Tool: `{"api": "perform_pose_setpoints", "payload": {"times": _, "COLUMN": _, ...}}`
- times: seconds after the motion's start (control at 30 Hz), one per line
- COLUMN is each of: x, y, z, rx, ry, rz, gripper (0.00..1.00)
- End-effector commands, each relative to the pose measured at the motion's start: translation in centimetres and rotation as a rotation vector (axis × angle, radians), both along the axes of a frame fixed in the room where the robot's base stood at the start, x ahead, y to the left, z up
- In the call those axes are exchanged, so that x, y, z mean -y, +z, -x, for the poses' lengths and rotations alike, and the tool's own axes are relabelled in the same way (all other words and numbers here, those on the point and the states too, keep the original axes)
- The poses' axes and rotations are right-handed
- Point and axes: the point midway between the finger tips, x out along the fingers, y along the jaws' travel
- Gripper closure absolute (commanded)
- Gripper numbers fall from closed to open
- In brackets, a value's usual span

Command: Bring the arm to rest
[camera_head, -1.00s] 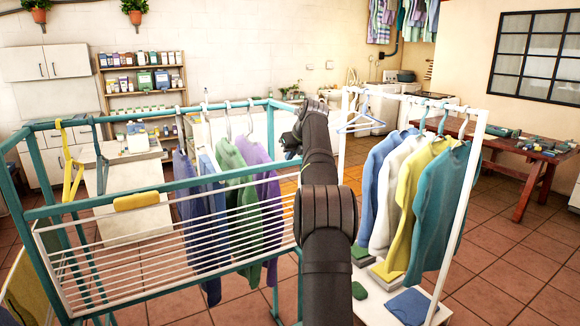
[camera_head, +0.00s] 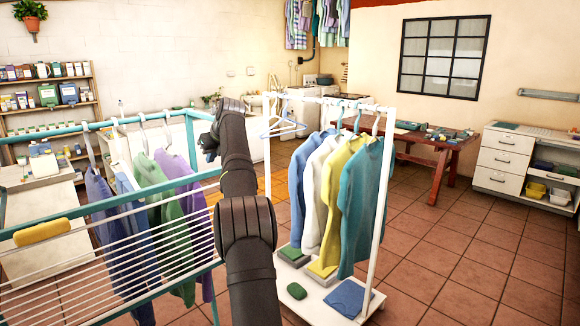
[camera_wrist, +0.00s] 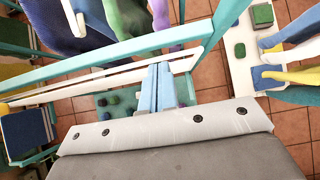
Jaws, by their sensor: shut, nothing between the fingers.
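My dark arm stretches forward from the bottom of the head view, between two clothes racks. Its end, my gripper (camera_head: 208,142), is small there, beside the right end of the teal-framed rack (camera_head: 170,190). In the wrist view my gripper's two pale blue fingers (camera_wrist: 157,75) are together with nothing between them.
Blue, green and purple garments (camera_head: 172,205) hang on the teal rack. A white rack (camera_head: 378,215) with several shirts and an empty blue hanger (camera_head: 283,122) stands to the right. A wooden table (camera_head: 445,150) and white drawers (camera_head: 500,160) stand behind. The tiled floor at right is clear.

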Motion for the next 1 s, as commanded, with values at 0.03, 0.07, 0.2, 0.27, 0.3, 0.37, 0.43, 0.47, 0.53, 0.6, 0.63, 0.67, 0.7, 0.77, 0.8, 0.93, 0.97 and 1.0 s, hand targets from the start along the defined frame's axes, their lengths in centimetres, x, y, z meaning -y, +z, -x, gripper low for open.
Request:
{"api": "perform_pose_setpoints", "payload": {"times": 0.03, "x": 0.0, "y": -0.4, "z": 0.0, "rx": -0.002, "ry": 0.001, "rz": 0.001, "gripper": 1.00}}
{"api": "perform_pose_setpoints", "payload": {"times": 0.07, "x": 0.0, "y": -0.7, "z": 0.0, "rx": -0.003, "ry": 0.001, "rz": 0.001, "gripper": 1.00}}
{"api": "perform_pose_setpoints", "payload": {"times": 0.2, "x": -0.1, "y": -2.2, "z": 0.0, "rx": -0.003, "ry": 0.000, "rz": 0.001, "gripper": 1.00}}
{"api": "perform_pose_setpoints", "payload": {"times": 0.27, "x": -0.1, "y": -3.0, "z": 0.0, "rx": -0.003, "ry": 0.000, "rz": 0.001, "gripper": 1.00}}
{"api": "perform_pose_setpoints", "payload": {"times": 0.3, "x": -0.2, "y": -3.5, "z": -0.1, "rx": -0.004, "ry": 0.000, "rz": 0.001, "gripper": 1.00}}
{"api": "perform_pose_setpoints", "payload": {"times": 0.37, "x": -0.2, "y": -4.3, "z": -0.1, "rx": -0.004, "ry": 0.000, "rz": 0.001, "gripper": 1.00}}
{"api": "perform_pose_setpoints", "payload": {"times": 0.43, "x": -0.2, "y": -5.4, "z": -0.1, "rx": -0.003, "ry": 0.000, "rz": -0.001, "gripper": 1.00}}
{"api": "perform_pose_setpoints", "payload": {"times": 0.47, "x": -0.3, "y": -6.0, "z": -0.1, "rx": -0.004, "ry": 0.000, "rz": 0.001, "gripper": 1.00}}
{"api": "perform_pose_setpoints", "payload": {"times": 0.53, "x": -0.3, "y": -7.1, "z": -0.2, "rx": -0.004, "ry": 0.000, "rz": 0.001, "gripper": 1.00}}
{"api": "perform_pose_setpoints", "payload": {"times": 0.6, "x": -0.4, "y": -8.2, "z": -0.3, "rx": -0.004, "ry": 0.000, "rz": 0.000, "gripper": 1.00}}
{"api": "perform_pose_setpoints", "payload": {"times": 0.63, "x": -0.4, "y": -8.7, "z": -0.3, "rx": -0.002, "ry": 0.000, "rz": 0.000, "gripper": 1.00}}
{"api": "perform_pose_setpoints", "payload": {"times": 0.67, "x": -0.4, "y": -9.2, "z": -0.3, "rx": -0.004, "ry": 0.000, "rz": 0.001, "gripper": 1.00}}
{"api": "perform_pose_setpoints", "payload": {"times": 0.7, "x": -0.6, "y": -9.5, "z": -0.6, "rx": -0.001, "ry": 0.001, "rz": 0.001, "gripper": 1.00}}
{"api": "perform_pose_setpoints", "payload": {"times": 0.77, "x": -1.0, "y": -9.7, "z": -1.0, "rx": -0.001, "ry": 0.001, "rz": 0.001, "gripper": 1.00}}
{"api": "perform_pose_setpoints", "payload": {"times": 0.8, "x": -1.3, "y": -9.6, "z": -1.2, "rx": 0.000, "ry": 0.001, "rz": 0.000, "gripper": 1.00}}
{"api": "perform_pose_setpoints", "payload": {"times": 0.93, "x": -1.8, "y": -9.8, "z": -1.9, "rx": -0.001, "ry": 0.001, "rz": 0.001, "gripper": 1.00}}
{"api": "perform_pose_setpoints", "payload": {"times": 0.97, "x": -1.9, "y": -9.8, "z": -2.0, "rx": 0.000, "ry": 0.001, "rz": 0.000, "gripper": 1.00}}
{"api": "perform_pose_setpoints", "payload": {"times": 1.0, "x": -2.1, "y": -9.8, "z": -2.1, "rx": 0.000, "ry": 0.001, "rz": 0.001, "gripper": 1.00}}
